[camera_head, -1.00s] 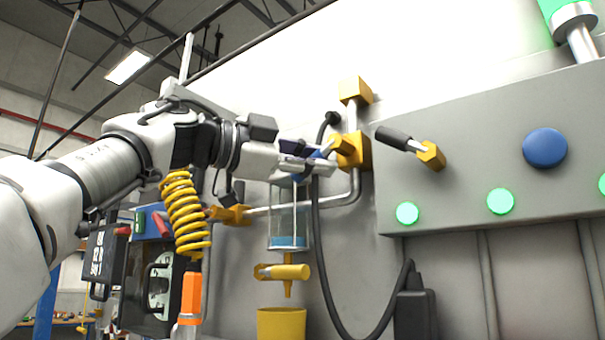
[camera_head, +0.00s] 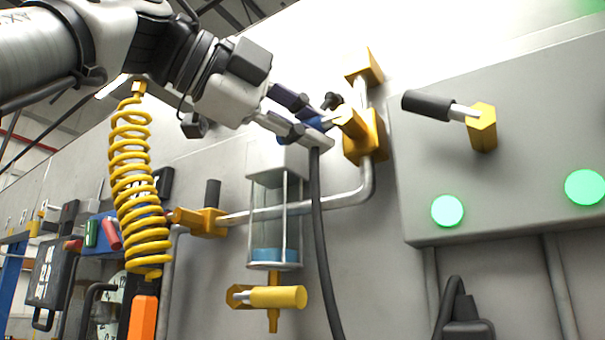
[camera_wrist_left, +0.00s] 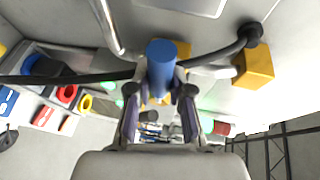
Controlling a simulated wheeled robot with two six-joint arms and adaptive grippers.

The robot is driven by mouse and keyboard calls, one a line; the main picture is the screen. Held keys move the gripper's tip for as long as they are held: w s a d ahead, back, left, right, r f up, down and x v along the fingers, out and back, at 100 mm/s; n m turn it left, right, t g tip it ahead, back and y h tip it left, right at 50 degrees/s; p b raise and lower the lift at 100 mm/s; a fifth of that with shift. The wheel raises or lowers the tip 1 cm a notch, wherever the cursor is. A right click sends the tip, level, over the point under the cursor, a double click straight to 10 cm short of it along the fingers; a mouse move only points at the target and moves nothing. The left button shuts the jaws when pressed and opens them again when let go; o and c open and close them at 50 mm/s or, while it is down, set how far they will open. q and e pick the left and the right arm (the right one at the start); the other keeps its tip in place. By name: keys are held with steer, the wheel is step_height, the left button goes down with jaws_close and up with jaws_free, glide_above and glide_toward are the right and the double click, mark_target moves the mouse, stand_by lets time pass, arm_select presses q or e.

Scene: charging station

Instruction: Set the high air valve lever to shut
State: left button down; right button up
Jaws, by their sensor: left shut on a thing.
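The high air valve is a yellow block (camera_head: 371,143) on the grey pipe high on the wall, with a yellow hub on its front. Its lever has a blue handle (camera_head: 313,124), mostly hidden by my fingers in the head view. My left gripper (camera_head: 316,128) comes in from the upper left and is shut on this handle. In the left wrist view the blue handle (camera_wrist_left: 161,68) stands between the two fingers (camera_wrist_left: 160,105), with yellow valve parts behind it. The exact lever angle is hard to tell. My right gripper is not in view.
A grey panel (camera_head: 520,190) with green lights and a black-handled lever (camera_head: 427,104) is to the right. A black hose (camera_head: 322,230) hangs just below the gripper. A clear container (camera_head: 275,215), a yellow-handled valve (camera_head: 278,297) and a coiled yellow hose (camera_head: 138,190) are below and left.

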arm_select(q)
steer(key=c, duration=1)
jaws_free()
steer(key=shift+d, duration=0.1)
steer(key=shift+c, duration=0.2)
